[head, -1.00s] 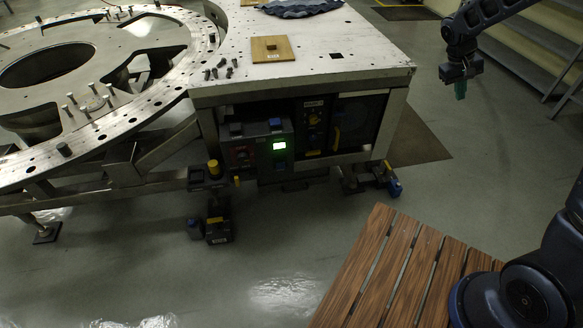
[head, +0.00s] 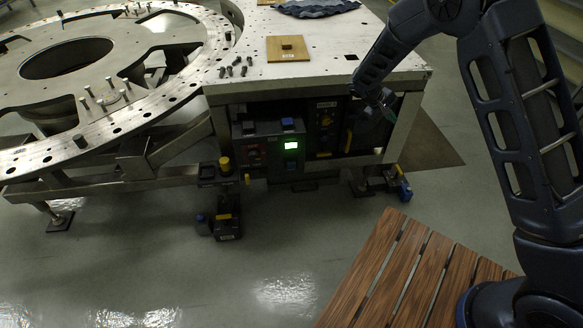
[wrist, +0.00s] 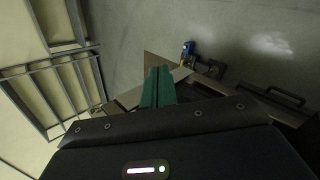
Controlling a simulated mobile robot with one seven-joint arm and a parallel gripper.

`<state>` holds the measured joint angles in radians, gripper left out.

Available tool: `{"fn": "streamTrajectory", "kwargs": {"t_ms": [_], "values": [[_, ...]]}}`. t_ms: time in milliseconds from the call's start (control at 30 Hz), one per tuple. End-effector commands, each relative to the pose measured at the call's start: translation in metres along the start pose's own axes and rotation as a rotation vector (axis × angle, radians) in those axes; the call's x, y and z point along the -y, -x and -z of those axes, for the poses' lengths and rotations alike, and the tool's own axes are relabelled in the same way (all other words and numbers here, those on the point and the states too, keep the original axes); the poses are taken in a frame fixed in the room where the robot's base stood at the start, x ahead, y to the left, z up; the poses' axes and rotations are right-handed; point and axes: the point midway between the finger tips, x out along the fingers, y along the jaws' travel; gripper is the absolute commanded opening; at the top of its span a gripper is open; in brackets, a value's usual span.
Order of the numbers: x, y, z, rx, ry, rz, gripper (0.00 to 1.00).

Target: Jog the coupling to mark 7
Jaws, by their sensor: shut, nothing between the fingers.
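The round metal turret plate (head: 40,166) with its holed rim stands at the left in the head view. I cannot make out a coupling or a numbered mark on it. The display is too small to read. My gripper (head: 388,110) is in front of the cabinet's right part, right of the control box and apart from it. Its green fingers (wrist: 157,88) are together and empty in the wrist view.
The metal table (head: 385,65) carries a wooden plate (head: 288,48), dark cloth (head: 315,7) and several bolts. Foot units (head: 227,222) stand on the floor. A slatted wooden surface (head: 405,270) is in front.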

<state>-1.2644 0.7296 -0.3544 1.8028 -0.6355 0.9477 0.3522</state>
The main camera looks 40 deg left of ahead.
Motion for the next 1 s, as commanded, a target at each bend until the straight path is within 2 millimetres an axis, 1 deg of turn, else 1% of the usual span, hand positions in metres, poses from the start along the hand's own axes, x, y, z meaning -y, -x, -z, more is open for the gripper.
{"fn": "streamTrajectory", "kwargs": {"t_ms": [33,200,367,500,667,700,867,1000], "values": [[0.015,0.001,0.009,-0.006,0.023,-0.023,0.00],[0.059,0.003,0.036,-0.031,0.090,-0.102,0.00],[0.102,0.005,0.058,-0.059,0.153,-0.180,0.00],[0.142,0.007,0.075,-0.088,0.207,-0.249,0.00],[0.188,0.010,0.093,-0.126,0.269,-0.330,0.00],[0.200,0.010,0.096,-0.136,0.286,-0.351,0.00],[0.248,0.012,0.109,-0.179,0.347,-0.433,0.00],[0.292,0.013,0.118,-0.221,0.402,-0.506,0.00]]}}
